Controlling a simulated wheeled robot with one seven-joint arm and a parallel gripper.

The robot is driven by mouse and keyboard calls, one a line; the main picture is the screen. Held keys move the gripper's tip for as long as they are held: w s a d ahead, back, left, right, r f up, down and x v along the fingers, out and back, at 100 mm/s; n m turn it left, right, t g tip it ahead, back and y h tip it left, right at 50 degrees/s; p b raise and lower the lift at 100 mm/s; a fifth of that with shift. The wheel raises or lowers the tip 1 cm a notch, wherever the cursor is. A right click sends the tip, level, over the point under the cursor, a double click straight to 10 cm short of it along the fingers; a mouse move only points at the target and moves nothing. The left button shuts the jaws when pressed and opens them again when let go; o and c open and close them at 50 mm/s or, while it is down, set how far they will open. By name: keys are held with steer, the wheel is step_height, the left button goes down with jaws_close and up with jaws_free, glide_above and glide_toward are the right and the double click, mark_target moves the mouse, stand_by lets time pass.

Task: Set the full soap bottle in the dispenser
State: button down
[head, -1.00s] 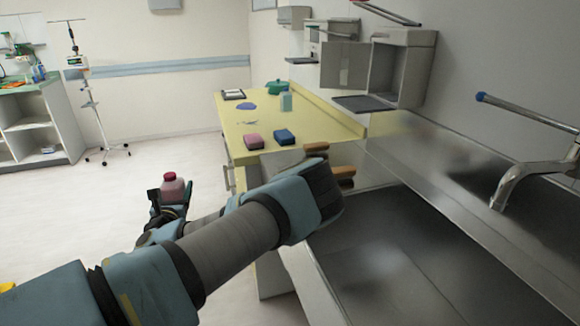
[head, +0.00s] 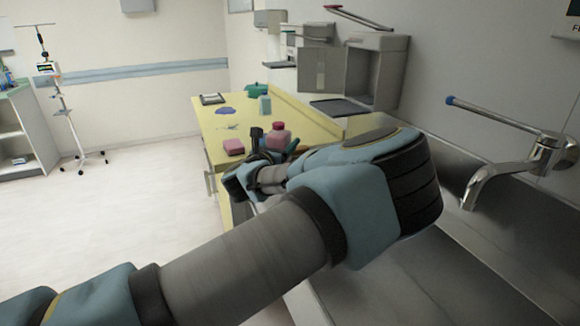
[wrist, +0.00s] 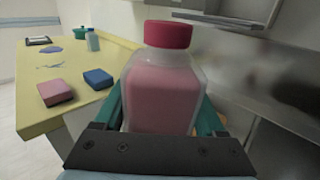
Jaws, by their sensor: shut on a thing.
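The full soap bottle (wrist: 162,92) is translucent with pink soap inside and a red cap. It is upright in the wrist view, and it also shows in the head view (head: 278,137). My gripper (head: 266,148) is shut on it, a finger on each side of the bottle. An open wall dispenser (head: 374,75) hangs at the back right in the head view, its grey door (head: 319,70) swung out to the left. The bottle is apart from it, lower and to its left. The dispenser's lower part shows at the top of the wrist view (wrist: 235,10).
A yellow counter (wrist: 30,110) holds a pink sponge (wrist: 55,91), a blue sponge (wrist: 98,78), a pale bottle (wrist: 92,40), a green item (head: 257,89) and a clipboard (head: 212,99). A metal sink (head: 440,165) with a long-handled tap (head: 497,172) lies right. Other dispensers (head: 290,40) hang left of the open one.

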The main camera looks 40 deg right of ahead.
steer(key=shift+f+p, duration=1.15)
steer(key=shift+f, duration=2.55)
steer(key=shift+f, duration=0.1)
jaws_free()
steer(key=shift+a, duration=0.1)
steer(key=b+v, duration=0.4)
steer(key=v, duration=0.8)
steer(key=shift+w, duration=0.1)
